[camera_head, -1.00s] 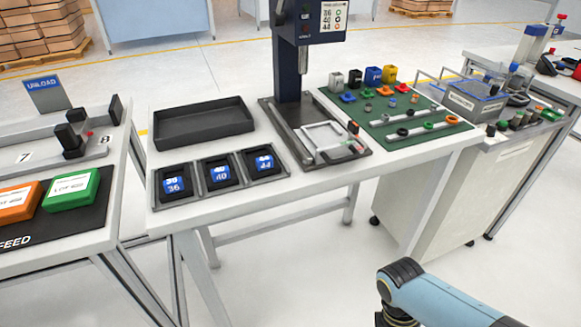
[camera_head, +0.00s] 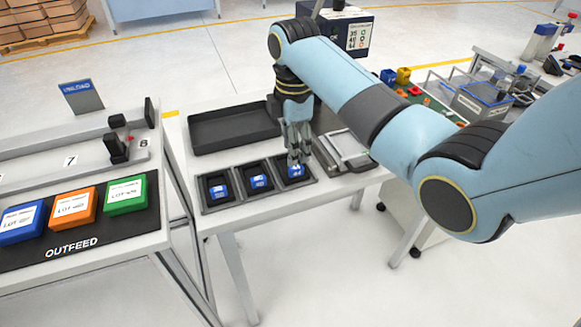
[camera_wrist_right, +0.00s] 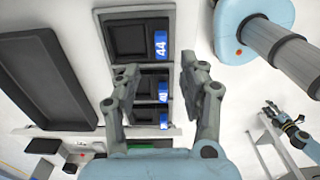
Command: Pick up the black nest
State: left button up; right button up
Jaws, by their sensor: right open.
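Several black nests sit in grey frames along the table's front edge, with blue labels. The 36 nest (camera_head: 217,187) is leftmost, the 40 nest (camera_head: 257,179) is in the middle, and the 44 nest (camera_head: 297,173) is rightmost. My right gripper (camera_head: 298,158) points down over the 44 nest and partly hides it. In the right wrist view the open, empty fingers (camera_wrist_right: 158,70) frame the row. The 44 nest (camera_wrist_right: 128,40) lies beyond the fingertips there. A dark gripper, apparently my left one (camera_wrist_right: 273,113), shows small at the right; its jaws are unclear.
An empty black tray (camera_head: 234,128) lies behind the nests. The press (camera_head: 345,28) stands behind my right arm, with a light fixture (camera_head: 345,147) at its base. The outfeed mat (camera_head: 108,236) at left holds blue, orange and green blocks.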

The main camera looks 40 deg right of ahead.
aim_at(296, 167)
jog(key=f, duration=0.6)
jog(key=shift+s+d+p, duration=0.15)
jog(key=shift+d+p, duration=0.15)
jog(key=shift+c, duration=0.4)
grip_shut()
